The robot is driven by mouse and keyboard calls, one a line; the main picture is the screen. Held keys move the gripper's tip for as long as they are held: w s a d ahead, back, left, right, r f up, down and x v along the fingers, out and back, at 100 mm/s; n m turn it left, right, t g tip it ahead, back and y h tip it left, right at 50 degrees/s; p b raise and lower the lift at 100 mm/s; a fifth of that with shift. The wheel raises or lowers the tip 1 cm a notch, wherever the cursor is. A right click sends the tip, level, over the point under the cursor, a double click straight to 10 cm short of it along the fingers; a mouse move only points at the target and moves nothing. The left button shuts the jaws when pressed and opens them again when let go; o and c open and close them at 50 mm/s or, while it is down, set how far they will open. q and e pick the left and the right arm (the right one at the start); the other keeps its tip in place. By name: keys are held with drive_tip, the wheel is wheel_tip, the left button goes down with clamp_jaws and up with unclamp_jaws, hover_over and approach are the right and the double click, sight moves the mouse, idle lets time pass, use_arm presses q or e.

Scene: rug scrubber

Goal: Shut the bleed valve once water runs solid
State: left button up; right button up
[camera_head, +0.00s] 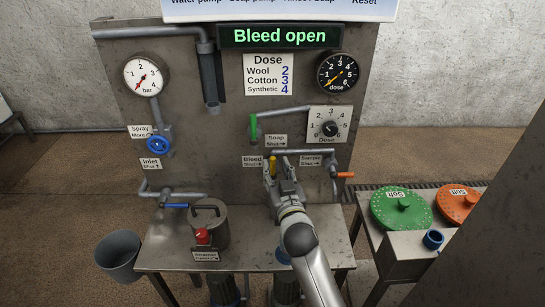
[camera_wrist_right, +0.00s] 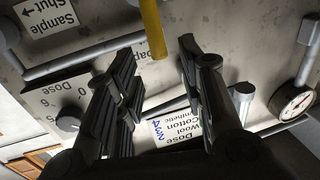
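The bleed valve's yellow lever (camera_head: 272,164) points downward beside the label "Bleed Shut" (camera_head: 252,161), whose arrow points right. My right gripper (camera_head: 279,170) is at the lever, partly covering it. In the right wrist view the yellow lever (camera_wrist_right: 152,28) reaches down toward the gap between the spread fingers of the gripper (camera_wrist_right: 160,58). The fingers are open, and no contact with the lever shows. The display (camera_head: 280,36) reads "Bleed open". I cannot make out water at the bleed outlet. My left gripper is out of view.
Close by are the green soap lever (camera_head: 253,127), the orange sample lever (camera_head: 345,175) and the dose dial (camera_head: 330,128). Green (camera_head: 402,207) and orange (camera_head: 457,204) lids are at the right, a bucket (camera_head: 118,256) at the left.

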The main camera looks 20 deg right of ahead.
sight(273, 160)
drive_tip(key=shift+w+d, duration=0.15)
drive_tip(key=shift+w, duration=1.25)
drive_tip(key=shift+w+d, duration=0.1)
drive_tip(key=shift+w, duration=1.25)
clamp_jaws()
